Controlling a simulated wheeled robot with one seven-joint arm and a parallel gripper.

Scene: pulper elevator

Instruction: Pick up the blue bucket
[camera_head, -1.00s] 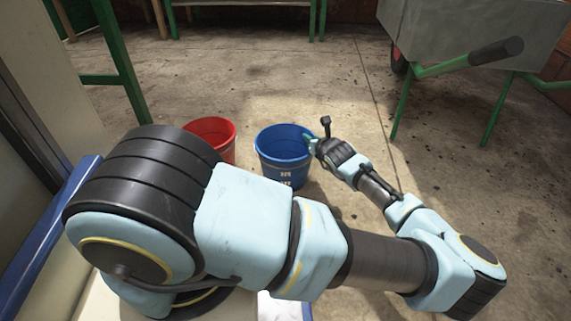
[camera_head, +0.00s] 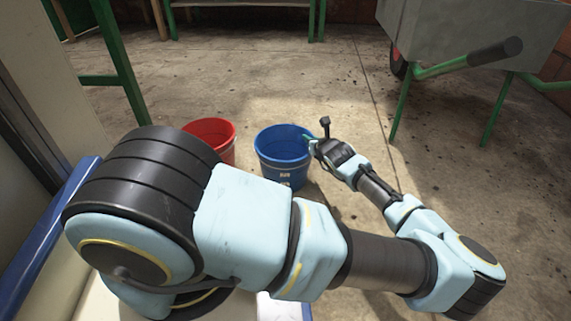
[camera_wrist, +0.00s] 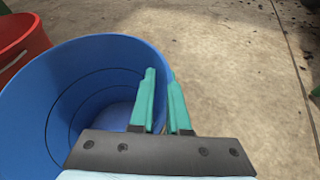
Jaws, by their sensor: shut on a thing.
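The blue bucket (camera_head: 284,166) stands upright on the concrete floor in the middle of the head view. In the wrist view the blue bucket (camera_wrist: 75,65) fills the left side, and I look into its open, empty-looking inside. My gripper (camera_head: 309,138) is at the bucket's right rim in the head view. In the wrist view my gripper (camera_wrist: 162,80) has one green finger inside the bucket and the other outside, with the rim wall between them. The gripper is shut on the rim.
A red bucket (camera_head: 214,136) stands close to the left of the blue one, partly hidden by my arm. A grey wheelbarrow (camera_head: 470,35) with green legs is at the upper right. A green-legged bench (camera_head: 245,5) is at the back. The floor between is clear.

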